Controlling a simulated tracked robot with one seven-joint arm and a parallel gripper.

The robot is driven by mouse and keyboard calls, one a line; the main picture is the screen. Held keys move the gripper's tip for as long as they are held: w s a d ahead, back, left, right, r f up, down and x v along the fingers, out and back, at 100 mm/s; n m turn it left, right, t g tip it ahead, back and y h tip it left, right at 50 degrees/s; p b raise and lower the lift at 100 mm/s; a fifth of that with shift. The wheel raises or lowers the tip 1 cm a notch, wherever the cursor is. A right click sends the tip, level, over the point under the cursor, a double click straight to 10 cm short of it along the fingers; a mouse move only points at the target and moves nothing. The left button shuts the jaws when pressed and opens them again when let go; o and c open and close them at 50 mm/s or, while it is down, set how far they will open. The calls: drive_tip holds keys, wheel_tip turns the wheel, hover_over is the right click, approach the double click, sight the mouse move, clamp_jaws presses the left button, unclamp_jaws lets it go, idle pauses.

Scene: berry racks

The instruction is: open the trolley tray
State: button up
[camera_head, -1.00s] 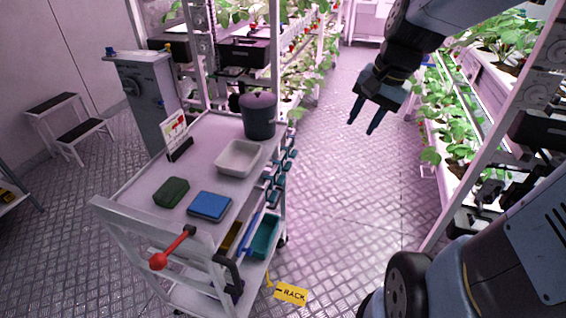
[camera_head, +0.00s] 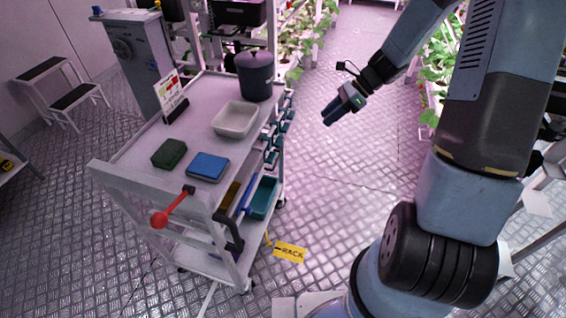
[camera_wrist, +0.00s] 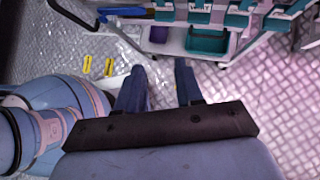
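The white trolley (camera_head: 205,105) stands left of centre in the head view. A teal tray (camera_head: 263,198) sits low in its right side; it also shows at the top of the wrist view (camera_wrist: 207,42). A row of small teal-fronted parts (camera_head: 276,140) runs along the trolley's right side, also seen in the wrist view (camera_wrist: 238,18). A long blue bar (camera_head: 247,194) is near the front right corner. My gripper (camera_head: 332,118) hangs over the floor right of the trolley, apart from it. In the wrist view its two fingers (camera_wrist: 162,72) are apart and empty.
A grey bin (camera_head: 254,80), a white dish (camera_head: 236,120), a blue box (camera_head: 208,167) and a green box (camera_head: 169,154) stand on the trolley top. A red-knobbed lever (camera_head: 170,210) sticks out in front. A yellow RACK label (camera_head: 290,252) marks the floor. The aisle floor is clear.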

drive_tip(key=w+a+f+m+t+y, duration=0.1)
drive_tip(key=w+f+m+t+y, duration=0.2)
drive_tip(key=f+m, duration=0.95)
drive_tip(key=w+a+f+m+t+y, duration=0.1)
drive_tip(key=w+f+m+t+y, duration=0.15)
drive_tip(key=f+m, duration=1)
drive_tip(key=w+a+f+n, duration=0.2)
drive_tip(key=a+f, duration=0.1)
drive_tip(key=a, duration=0.3)
drive_tip(key=w+a+f+n, duration=0.1)
drive_tip(key=w+a+f, duration=0.1)
drive_tip(key=a, duration=0.5)
drive_tip(key=shift+f+n+t, duration=0.4)
drive_tip(key=shift+f+t, duration=0.05)
drive_tip(key=shift+f, duration=0.1)
drive_tip(key=shift+w+y, duration=0.1)
drive_tip(key=shift+y, duration=0.15)
drive_tip(key=shift+c, duration=0.2)
clamp_jaws()
drive_tip(key=shift+d+f, duration=0.1)
